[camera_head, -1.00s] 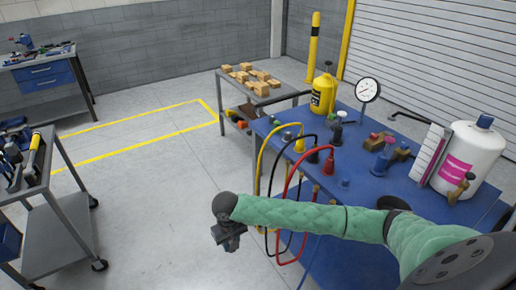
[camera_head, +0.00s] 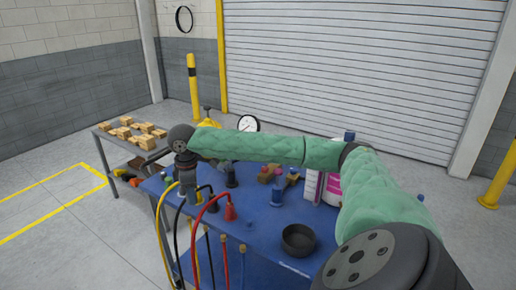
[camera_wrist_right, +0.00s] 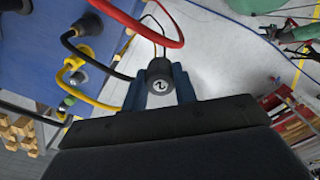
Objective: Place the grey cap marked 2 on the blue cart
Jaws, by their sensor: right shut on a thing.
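The grey cap marked 2 (camera_wrist_right: 159,74) is between the blue fingers of my right gripper (camera_wrist_right: 160,88) in the right wrist view, its dark round face and white mark towards the camera. My right gripper (camera_head: 187,190) is shut on it. In the head view the gripper hangs near the left edge of the blue cart (camera_head: 262,222), by the hose ends, and the cap cannot be made out. The cart's blue surface also shows at the left of the wrist view (camera_wrist_right: 45,60). My left gripper is not in view.
A red hose (camera_head: 206,205), a yellow hose (camera_head: 161,225) and black hoses rise close to the gripper. A black round dish (camera_head: 298,240), a gauge (camera_head: 248,124) and a white-pink container (camera_head: 330,187) stand on the cart.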

